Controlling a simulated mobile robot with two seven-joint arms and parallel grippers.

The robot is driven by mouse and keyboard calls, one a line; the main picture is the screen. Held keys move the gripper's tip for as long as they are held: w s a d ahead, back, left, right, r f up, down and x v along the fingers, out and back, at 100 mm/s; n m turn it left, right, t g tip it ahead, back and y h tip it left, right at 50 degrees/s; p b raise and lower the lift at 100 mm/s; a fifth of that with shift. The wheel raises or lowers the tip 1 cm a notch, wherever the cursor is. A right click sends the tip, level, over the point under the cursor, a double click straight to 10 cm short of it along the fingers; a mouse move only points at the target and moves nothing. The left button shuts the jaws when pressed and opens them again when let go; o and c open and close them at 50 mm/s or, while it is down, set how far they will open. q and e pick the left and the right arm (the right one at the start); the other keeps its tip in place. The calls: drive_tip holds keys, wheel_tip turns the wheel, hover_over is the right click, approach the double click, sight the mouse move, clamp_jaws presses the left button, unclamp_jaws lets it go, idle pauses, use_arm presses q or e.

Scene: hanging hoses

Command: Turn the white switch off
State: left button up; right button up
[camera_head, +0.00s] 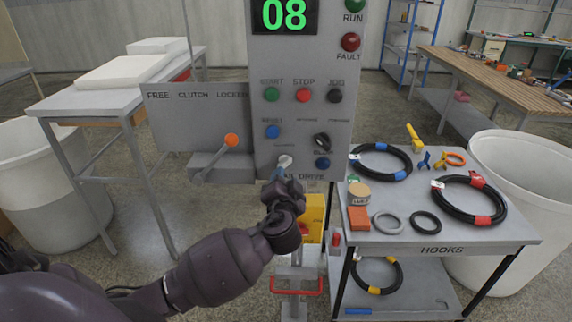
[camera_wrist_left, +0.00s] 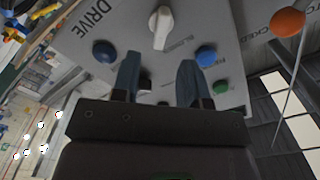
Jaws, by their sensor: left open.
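The white switch (camera_head: 285,161) is a small rotary handle low on the grey control panel (camera_head: 258,110). Its lower part is close to my left gripper (camera_head: 279,176) in the head view. In the left wrist view the white switch (camera_wrist_left: 161,27) lies above and between the fingertips, with its handle roughly upright in the picture. My left gripper (camera_wrist_left: 159,65) is open, with two blue-grey fingers apart and nothing between them that I can see gripped. Whether a finger touches the switch I cannot tell. My right gripper is in neither view.
A blue button (camera_head: 272,131), a black knob (camera_head: 321,142) and another blue button (camera_head: 323,163) surround the switch. An orange-knobbed clutch lever (camera_head: 231,141) is to the left. A hooks table (camera_head: 470,238) with hoses stands right, and a white bin (camera_head: 520,205) beyond.

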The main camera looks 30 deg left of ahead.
sight(286, 165)
use_arm(q)
drive_tip(key=x, duration=0.6)
drive_tip(key=shift+w+a+p, duration=0.1)
drive_tip(key=shift+w+p, duration=0.15)
drive_tip(key=shift+p, duration=0.05)
clamp_jaws()
